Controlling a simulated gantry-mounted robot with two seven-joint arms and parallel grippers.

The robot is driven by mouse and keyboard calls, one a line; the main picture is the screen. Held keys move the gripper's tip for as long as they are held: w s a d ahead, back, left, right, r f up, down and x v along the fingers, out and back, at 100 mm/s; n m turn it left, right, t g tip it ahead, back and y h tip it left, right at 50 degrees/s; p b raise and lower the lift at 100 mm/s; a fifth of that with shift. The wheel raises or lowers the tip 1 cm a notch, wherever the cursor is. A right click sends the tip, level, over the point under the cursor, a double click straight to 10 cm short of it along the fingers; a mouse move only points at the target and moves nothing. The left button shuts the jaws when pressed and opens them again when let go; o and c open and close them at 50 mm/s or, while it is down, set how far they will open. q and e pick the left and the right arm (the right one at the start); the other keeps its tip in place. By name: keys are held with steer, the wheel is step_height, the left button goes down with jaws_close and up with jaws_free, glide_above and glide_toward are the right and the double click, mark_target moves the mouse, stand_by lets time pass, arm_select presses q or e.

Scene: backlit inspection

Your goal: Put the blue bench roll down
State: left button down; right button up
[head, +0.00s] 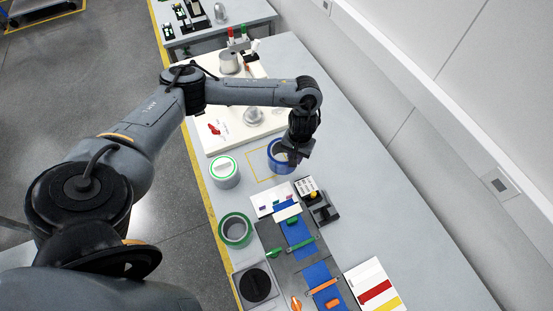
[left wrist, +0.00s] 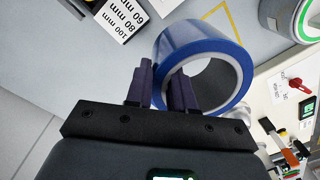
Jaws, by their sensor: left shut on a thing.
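The blue bench roll (head: 273,158) is a ring of blue tape with a pale core, near the yellow outlined square (head: 262,178) on the table. My left gripper (head: 292,155) is over its right side in the head view. In the left wrist view the blue bench roll (left wrist: 204,50) has its wall between the two dark fingers of my left gripper (left wrist: 166,88), one finger inside the ring and one outside. The gripper is shut on this wall. Whether the roll touches the table is hard to tell. My right gripper is not in view.
A green-and-white roll (head: 224,171) stands left of the outlined square, and a green ring roll (head: 235,230) is nearer. A white board (head: 230,125) with a red handle lies behind. A black device (head: 320,205) and labelled blocks are close in front. The table's right side is clear.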

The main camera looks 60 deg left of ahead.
mark_target(278, 150)
arm_select(q)
steer(key=a+f+b, duration=0.1)
steer(key=a, duration=0.1)
steer(key=s+a+f+b, duration=0.1)
steer(key=a+f, duration=0.1)
steer(key=s+a+f+b, duration=0.1)
steer(key=a, duration=0.1)
steer(key=shift+a+f, duration=0.2)
steer(key=shift+a, duration=0.15)
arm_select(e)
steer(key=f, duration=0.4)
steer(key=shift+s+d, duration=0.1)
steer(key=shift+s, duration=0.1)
arm_select(q)
steer(key=shift+a, duration=0.35)
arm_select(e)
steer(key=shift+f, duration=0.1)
arm_select(q)
step_height(278, 150, down, 2)
steer(key=shift+s+f+b, duration=0.1)
steer(key=shift+f+b, duration=0.1)
steer(key=shift+b, duration=0.65)
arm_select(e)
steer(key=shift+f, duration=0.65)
arm_select(q)
steer(key=shift+f, duration=0.75)
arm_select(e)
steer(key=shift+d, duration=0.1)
arm_select(q)
steer(key=shift+f, duration=0.1)
